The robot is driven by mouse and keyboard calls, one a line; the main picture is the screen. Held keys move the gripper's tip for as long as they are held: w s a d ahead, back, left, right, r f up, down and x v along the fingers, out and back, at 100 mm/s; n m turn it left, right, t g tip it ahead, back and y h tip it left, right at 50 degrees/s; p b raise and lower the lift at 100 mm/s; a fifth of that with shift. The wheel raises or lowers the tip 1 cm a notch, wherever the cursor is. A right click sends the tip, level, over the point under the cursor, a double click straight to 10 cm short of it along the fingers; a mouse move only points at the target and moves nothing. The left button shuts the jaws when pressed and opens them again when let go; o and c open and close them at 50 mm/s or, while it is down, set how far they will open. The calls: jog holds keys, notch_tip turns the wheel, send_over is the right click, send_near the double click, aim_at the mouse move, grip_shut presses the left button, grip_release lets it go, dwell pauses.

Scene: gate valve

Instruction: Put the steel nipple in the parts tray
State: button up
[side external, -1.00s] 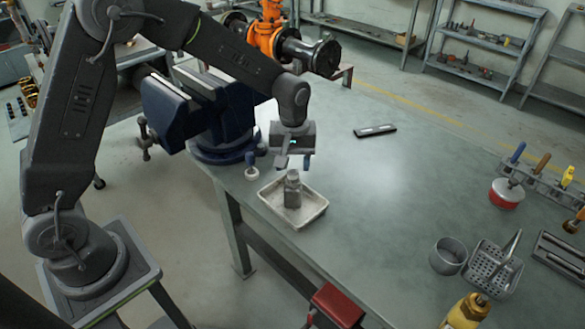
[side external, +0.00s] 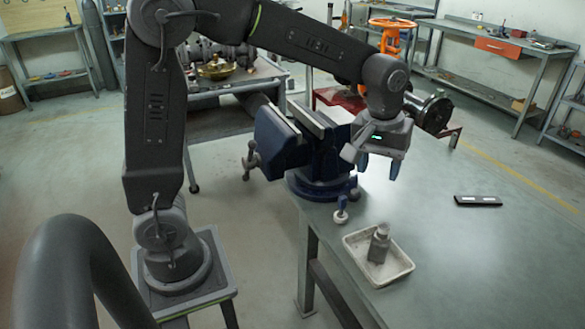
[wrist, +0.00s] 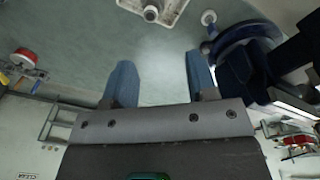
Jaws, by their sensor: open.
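The steel nipple (side external: 379,246), a small grey metal piece with a narrower top, stands upright inside the parts tray (side external: 404,274). The tray is pale, shallow and rectangular, near the bench's edge. There is a clear gap between the fingertips and the nipple. In the wrist view my gripper (wrist: 160,78) is open and empty, and only part of the tray (wrist: 178,12) shows at the top edge.
A blue bench vise (side external: 325,160) stands just left of my gripper. A flat black object (side external: 478,200) lies to the right. The bench between is clear. An orange valve (side external: 392,40) stands behind.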

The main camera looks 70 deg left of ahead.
jog(key=s+a+r+m+t, duration=0.1)
jog(key=s+m+t, duration=0.1)
jog(key=s, duration=0.7)
jog(key=s+a+r+m+t, duration=0.1)
jog(key=s+m, duration=0.4)
jog(key=s, duration=0.5)
jog(key=shift+r+t, duration=0.55)
jog(key=shift+t, duration=0.15)
jog(key=shift+w+a, duration=0.1)
